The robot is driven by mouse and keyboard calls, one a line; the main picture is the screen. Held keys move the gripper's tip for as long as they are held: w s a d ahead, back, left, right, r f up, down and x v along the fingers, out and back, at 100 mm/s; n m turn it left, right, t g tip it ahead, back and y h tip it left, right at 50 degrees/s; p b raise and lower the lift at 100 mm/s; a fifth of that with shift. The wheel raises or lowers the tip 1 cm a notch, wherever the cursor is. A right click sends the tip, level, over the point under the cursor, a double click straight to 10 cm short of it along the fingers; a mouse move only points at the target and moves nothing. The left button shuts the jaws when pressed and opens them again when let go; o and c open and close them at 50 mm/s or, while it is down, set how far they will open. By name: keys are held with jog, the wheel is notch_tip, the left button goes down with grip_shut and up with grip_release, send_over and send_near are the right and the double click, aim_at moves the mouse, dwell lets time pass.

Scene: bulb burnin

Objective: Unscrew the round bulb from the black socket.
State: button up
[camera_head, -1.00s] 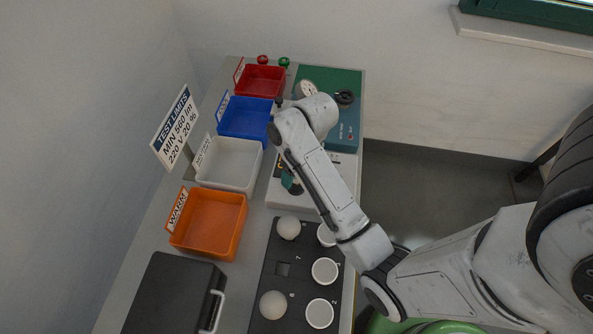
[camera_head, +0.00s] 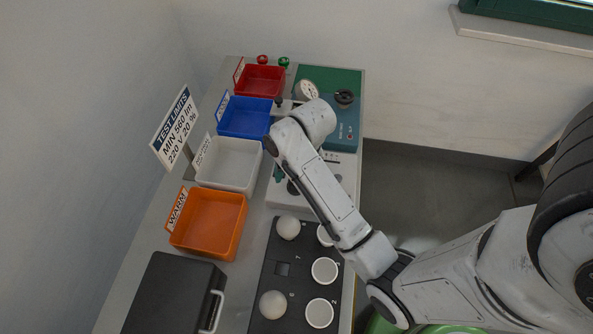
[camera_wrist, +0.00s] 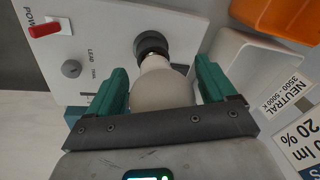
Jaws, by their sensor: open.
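The round white bulb (camera_wrist: 160,90) sits with its base in the black socket (camera_wrist: 151,44) in the wrist view. The socket is on a white panel (camera_wrist: 107,30). My gripper (camera_wrist: 160,88) is open, with one green finger on each side of the bulb's globe. A gap shows between the right finger and the globe; on the left I cannot tell whether they touch. In the head view my arm hides the bulb and the socket, and only a bit of green finger (camera_head: 278,172) shows.
A white bin (camera_head: 229,164), a blue bin (camera_head: 243,117), a red bin (camera_head: 259,80) and an orange bin (camera_head: 208,222) line the left side. A black tray (camera_head: 283,252) holds round bulbs and white discs. A black case (camera_head: 172,293) lies at the front. A test-limits sign (camera_head: 174,128) stands at left.

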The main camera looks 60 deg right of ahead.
jog(key=m, duration=0.3)
jog(key=shift+w+m+h, duration=0.1)
jog(key=shift+m+h, duration=0.2)
jog(key=m, duration=0.4)
jog(key=shift+w+m+h, duration=0.15)
jog(key=shift+m+h, duration=0.15)
jog(key=shift+h, duration=0.1)
jog(key=m+g, duration=0.1)
jog(key=m, duration=0.3)
jog(key=shift+w+a+m+h, duration=0.1)
jog(key=shift+m+h, duration=0.2)
jog(key=m, duration=0.3)
jog(key=shift+g, duration=0.3)
